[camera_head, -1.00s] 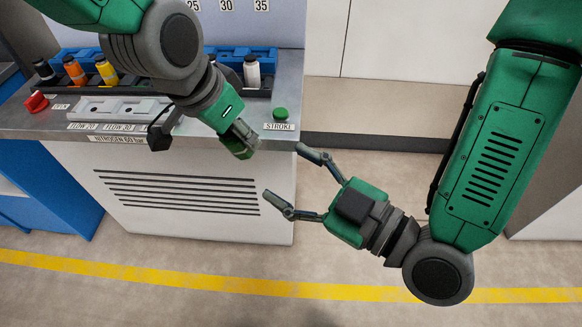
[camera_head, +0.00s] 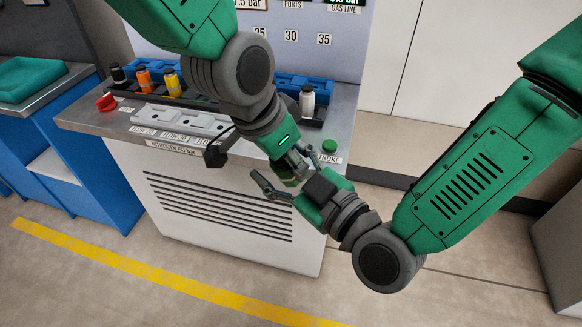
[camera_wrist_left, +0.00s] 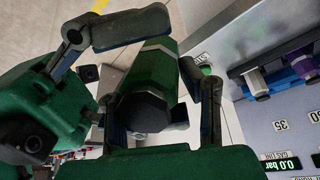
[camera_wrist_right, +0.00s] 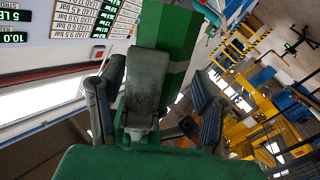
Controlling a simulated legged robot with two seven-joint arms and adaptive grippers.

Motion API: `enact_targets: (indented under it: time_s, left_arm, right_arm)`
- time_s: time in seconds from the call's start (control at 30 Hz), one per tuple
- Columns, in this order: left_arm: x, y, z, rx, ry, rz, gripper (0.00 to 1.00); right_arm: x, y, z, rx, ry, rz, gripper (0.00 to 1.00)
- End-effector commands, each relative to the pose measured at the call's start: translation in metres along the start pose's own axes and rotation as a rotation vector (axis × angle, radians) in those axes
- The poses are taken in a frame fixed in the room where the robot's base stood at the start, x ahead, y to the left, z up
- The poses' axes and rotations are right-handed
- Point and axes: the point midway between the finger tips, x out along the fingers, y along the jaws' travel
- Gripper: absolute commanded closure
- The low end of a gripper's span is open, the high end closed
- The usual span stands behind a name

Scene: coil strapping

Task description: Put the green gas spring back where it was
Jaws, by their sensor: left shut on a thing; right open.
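The green gas spring (camera_wrist_left: 155,62) has a dark end cap and shows between the fingers of my left gripper (camera_wrist_left: 160,112) in the left wrist view. My left gripper (camera_head: 291,170) is shut on it in front of the bench's front right corner. My right gripper (camera_head: 278,176) is open, and its fingers reach around the area of my left fingertips. In the right wrist view, a grey finger and a green body stand between the open fingers of my right gripper (camera_wrist_right: 155,105). I cannot tell there whether the right fingers touch the spring.
A dark rack (camera_head: 196,101) on the metal bench (camera_head: 85,116) holds black, orange (camera_head: 144,80), yellow (camera_head: 172,82) and white (camera_head: 307,101) cylinders. My left arm hides its middle. A grey fixture (camera_head: 180,120), red knob (camera_head: 106,102) and green button (camera_head: 329,146) are on the bench.

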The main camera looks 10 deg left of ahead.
Motion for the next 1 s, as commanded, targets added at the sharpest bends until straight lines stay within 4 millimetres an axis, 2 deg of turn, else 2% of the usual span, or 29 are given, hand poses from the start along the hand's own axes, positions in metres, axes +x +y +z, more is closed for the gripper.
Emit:
enact_targets:
  time_s: [0.23, 0.4, 0.47, 0.5, 0.57, 0.87, 1.0]
  left_arm:
    - [0.0, 0.0, -0.001, 0.0, 0.001, -0.001, 1.0]
    - [0.0, 0.0, -0.001, 0.0, 0.002, -0.001, 1.0]
    - [0.0, 0.0, -0.001, 0.001, 0.003, -0.001, 1.0]
    - [-0.001, 0.0, -0.002, 0.001, 0.004, -0.001, 0.59]
    - [-0.001, 0.0, -0.002, 0.001, 0.004, -0.001, 0.42]
    - [-0.002, 0.0, -0.001, 0.0, 0.003, 0.0, 0.42]
    - [-0.017, -0.001, -0.002, 0.0, 0.007, -0.001, 0.42]
  right_arm:
    - [0.001, 0.0, 0.0, 0.001, 0.0, 0.0, 0.42]
    - [0.0, 0.0, 0.0, 0.001, 0.0, -0.001, 1.0]
    - [0.0, -0.001, 0.0, 0.001, 0.0, -0.001, 1.0]
    - [0.001, -0.001, -0.001, 0.001, 0.002, -0.001, 1.0]
    - [0.001, -0.001, -0.001, 0.001, 0.002, -0.001, 1.0]
    - [0.001, 0.0, -0.001, 0.001, 0.002, -0.001, 1.0]
    - [0.001, 0.0, -0.001, 0.001, 0.002, 0.0, 1.0]
